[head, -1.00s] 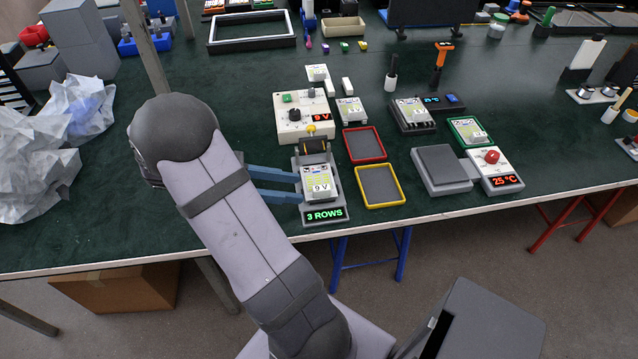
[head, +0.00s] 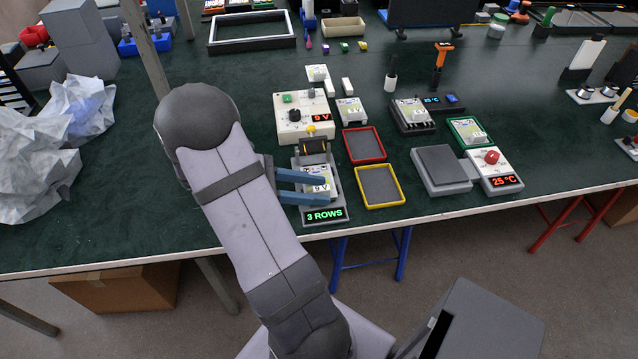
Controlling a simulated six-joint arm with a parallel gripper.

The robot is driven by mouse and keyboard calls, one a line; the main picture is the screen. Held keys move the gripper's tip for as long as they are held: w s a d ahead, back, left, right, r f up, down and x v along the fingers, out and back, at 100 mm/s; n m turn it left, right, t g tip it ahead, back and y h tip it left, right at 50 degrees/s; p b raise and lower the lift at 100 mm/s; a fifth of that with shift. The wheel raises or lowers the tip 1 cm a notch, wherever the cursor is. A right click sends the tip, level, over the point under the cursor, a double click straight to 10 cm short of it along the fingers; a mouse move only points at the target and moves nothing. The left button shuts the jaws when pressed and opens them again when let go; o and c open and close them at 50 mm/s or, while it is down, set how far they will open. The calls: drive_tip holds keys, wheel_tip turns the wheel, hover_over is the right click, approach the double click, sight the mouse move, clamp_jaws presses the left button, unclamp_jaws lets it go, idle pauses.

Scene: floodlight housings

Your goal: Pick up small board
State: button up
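A small pale board (head: 322,172) with yellow marks and a "9 V" label lies on a grey stand (head: 299,216) whose display reads "3 ROWS". My gripper (head: 323,187) reaches in from the left, its two blue fingers apart. The fingertips overlap the board in the picture and hide part of it. Its "9 V" label shows between them. I cannot tell whether they touch the board. Similar boards lie at the back (head: 317,72), by the white meter box (head: 350,109), on a dark device (head: 410,110) and in a green tray (head: 472,130).
An empty red-rimmed tray (head: 381,150) and a yellow-rimmed tray (head: 400,190) stand just right of the stand. A grey scale-like block (head: 440,165) and a "25 °C" box (head: 494,172) are farther right. Crumpled white wrap (head: 40,170) lies at the left. The table's front edge is close.

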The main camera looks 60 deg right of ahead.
clamp_jaws()
drive_tip(key=shift+r, duration=0.15)
